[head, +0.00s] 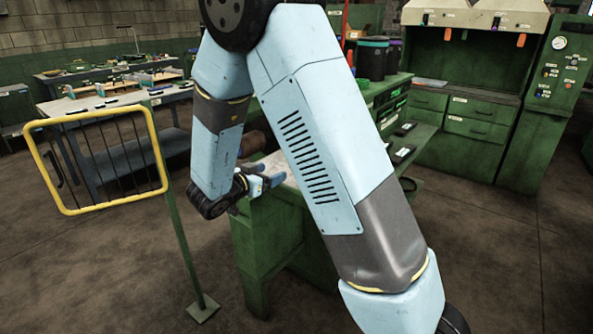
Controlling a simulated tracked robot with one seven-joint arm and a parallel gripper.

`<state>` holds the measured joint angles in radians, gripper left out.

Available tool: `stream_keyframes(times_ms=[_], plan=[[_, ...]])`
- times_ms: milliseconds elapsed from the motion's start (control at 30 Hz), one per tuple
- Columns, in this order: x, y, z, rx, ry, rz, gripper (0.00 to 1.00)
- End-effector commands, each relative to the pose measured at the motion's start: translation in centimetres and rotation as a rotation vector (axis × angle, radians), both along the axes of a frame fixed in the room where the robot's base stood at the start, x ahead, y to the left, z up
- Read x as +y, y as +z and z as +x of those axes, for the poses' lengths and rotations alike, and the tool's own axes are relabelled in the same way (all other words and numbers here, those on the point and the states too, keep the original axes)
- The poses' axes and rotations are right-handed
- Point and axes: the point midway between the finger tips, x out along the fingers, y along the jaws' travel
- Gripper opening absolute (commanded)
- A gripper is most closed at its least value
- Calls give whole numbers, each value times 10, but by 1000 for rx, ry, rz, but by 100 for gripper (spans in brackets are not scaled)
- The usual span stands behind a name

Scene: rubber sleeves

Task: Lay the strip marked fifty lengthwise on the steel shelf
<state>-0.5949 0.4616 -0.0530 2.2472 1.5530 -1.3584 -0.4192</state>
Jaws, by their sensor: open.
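I cannot make out the steel shelf for certain; my arm hides much of the bench.
The rack stands on a green post (185,240) with a floor plate. Dark flat items (402,154) lie on a green ledge right of my arm. Workbenches (120,100) stand at the back left, green cabinets (465,110) at the back right. The floor at front left is clear.

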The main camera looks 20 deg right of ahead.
Motion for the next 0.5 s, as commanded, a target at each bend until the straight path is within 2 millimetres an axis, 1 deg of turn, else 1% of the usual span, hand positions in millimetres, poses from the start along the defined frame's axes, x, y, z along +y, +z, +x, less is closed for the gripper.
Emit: stream_keyframes(times_ms=[167, 300, 400, 500], plan=[[-3, 27, 21, -28, 137, 149, 75], [-1, 58, 33, -38, 300, 290, 75], [3, 81, 36, -33, 417, 369, 75], [7, 104, 31, -18, 532, 433, 75]])
